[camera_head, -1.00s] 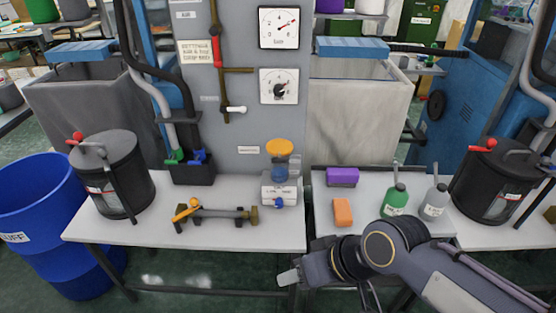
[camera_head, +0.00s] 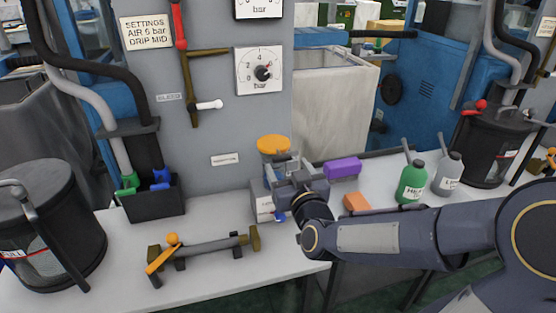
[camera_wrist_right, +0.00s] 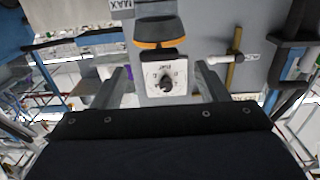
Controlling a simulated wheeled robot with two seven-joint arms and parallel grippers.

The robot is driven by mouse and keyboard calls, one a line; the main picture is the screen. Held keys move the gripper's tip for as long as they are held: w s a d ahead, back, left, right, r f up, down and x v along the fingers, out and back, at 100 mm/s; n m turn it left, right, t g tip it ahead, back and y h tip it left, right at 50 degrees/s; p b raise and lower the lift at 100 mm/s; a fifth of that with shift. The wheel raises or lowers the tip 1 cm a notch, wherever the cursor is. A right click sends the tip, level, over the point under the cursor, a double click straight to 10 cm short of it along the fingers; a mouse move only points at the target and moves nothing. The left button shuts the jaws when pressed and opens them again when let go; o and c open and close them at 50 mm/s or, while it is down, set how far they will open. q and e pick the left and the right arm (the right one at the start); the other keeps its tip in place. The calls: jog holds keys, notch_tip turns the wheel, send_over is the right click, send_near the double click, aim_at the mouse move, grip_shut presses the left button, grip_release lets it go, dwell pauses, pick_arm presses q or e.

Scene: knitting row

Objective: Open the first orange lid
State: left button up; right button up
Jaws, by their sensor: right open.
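The orange lid (camera_head: 274,144) sits on top of a small grey lubricator-like unit (camera_head: 263,203) at the back of the bench, against the grey panel. My right gripper (camera_head: 288,166) is beside the unit, just below and right of the lid, and hides much of the unit's body. The lid looks shut. I cannot tell whether a finger touches the unit. My left gripper is not in view.
A valve bar with an orange handle (camera_head: 162,254) lies on the bench at front left. A purple block (camera_head: 342,168), an orange block (camera_head: 356,202), a green bottle (camera_head: 411,184) and a grey bottle (camera_head: 447,176) stand to the right. A black pot (camera_head: 45,225) is at left.

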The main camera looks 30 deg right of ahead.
aim_at(280, 153)
jog(key=shift+w+d, duration=0.15)
jog(key=shift+w, duration=0.3)
jog(key=x, duration=0.6)
jog(key=shift+w+d+r, duration=0.1)
jog(key=shift+w, duration=0.15)
jog(key=shift+s+r, duration=0.1)
jog(key=shift+s, duration=0.05)
jog(key=c, duration=1.3)
